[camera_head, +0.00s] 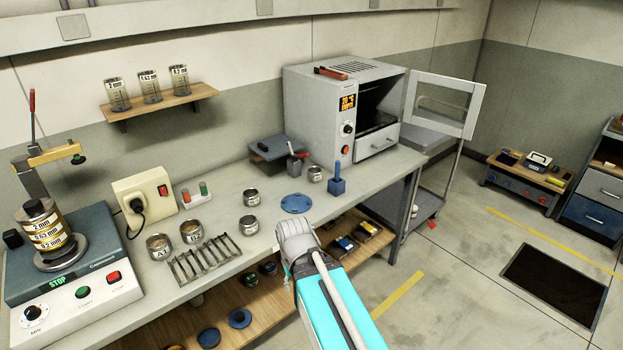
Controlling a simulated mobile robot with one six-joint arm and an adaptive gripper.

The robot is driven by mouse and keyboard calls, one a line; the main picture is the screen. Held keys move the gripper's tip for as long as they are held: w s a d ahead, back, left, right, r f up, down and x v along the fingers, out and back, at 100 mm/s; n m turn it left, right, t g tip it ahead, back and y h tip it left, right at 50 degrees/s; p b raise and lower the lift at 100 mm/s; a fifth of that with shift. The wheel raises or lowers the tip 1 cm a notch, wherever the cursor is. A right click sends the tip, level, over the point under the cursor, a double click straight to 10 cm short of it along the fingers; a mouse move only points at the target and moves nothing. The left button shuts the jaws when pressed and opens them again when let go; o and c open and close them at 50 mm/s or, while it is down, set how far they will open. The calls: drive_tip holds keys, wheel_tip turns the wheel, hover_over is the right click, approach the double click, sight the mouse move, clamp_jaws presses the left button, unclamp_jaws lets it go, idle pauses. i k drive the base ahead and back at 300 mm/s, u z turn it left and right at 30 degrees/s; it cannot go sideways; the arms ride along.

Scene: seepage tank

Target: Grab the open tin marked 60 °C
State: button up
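Several small round metal tins stand on the grey bench. One tin (250,197) is at the back middle, and another tin (249,225) is in front of it. A third tin (315,174) stands further right, near the oven. Two larger open tins stand at the left: one (159,246) seems marked A1, and the other (191,232) has a label I cannot read surely. The labels on the smaller tins are too small to read, so I cannot tell which says 60 °C. My arm reaches up from the bottom centre over the bench's front edge. My gripper's fingers do not show.
A metal rack (205,260) lies before the larger tins. A sieve shaker (75,285) fills the left end.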

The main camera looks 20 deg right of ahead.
sight(315, 175)
drive_tip(key=z, duration=0.1)
drive_tip(key=i, duration=1)
drive_tip(key=u, duration=0.1)
